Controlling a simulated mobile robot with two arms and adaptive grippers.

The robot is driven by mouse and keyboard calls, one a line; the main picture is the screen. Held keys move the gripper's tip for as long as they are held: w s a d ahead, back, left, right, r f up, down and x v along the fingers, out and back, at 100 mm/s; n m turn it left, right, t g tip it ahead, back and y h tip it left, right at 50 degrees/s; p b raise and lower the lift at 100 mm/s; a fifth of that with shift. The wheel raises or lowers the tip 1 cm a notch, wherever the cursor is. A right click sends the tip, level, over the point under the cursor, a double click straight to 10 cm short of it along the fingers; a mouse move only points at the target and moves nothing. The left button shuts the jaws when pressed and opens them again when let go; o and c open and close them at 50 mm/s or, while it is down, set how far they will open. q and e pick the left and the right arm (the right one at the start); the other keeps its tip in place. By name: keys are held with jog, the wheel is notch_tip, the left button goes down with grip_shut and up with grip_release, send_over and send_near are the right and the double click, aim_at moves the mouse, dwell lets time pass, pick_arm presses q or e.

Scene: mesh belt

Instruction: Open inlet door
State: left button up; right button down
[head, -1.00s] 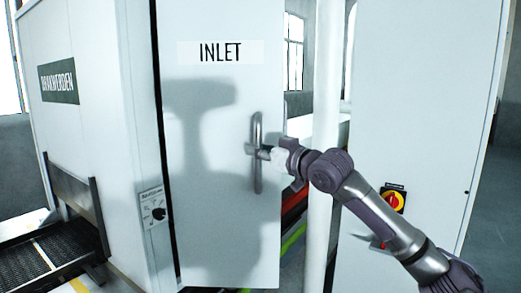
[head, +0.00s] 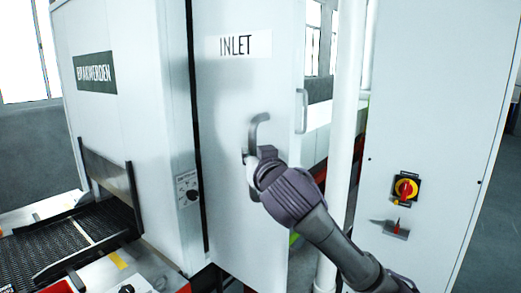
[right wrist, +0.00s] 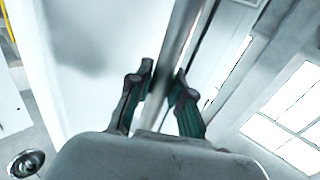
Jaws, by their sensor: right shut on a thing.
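The inlet door (head: 228,95) is a tall white panel with an "INLET" label. It stands out from the white machine housing, with a dark gap along its left edge. Its grey vertical bar handle (head: 257,128) is partly hidden behind my right gripper (head: 253,160). That gripper is shut on the handle's lower part. In the right wrist view the two fingers (right wrist: 163,95) stand on either side of the grey bar. My left gripper is not in view.
A mesh belt (head: 80,240) runs out of the machine at lower left. A small dial panel (head: 188,190) is left of the door. A white post (head: 346,130) and a cabinet (head: 430,80) with a red and yellow switch (head: 405,188) stand to the right. Floor shows at far right.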

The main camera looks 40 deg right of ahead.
jog(key=shift+a, duration=0.4)
jog(key=c, duration=1.1)
grip_release()
jog(key=shift+o, duration=0.2)
jog(key=shift+s, duration=0.1)
jog(key=v, duration=0.7)
jog(key=shift+s, duration=0.2)
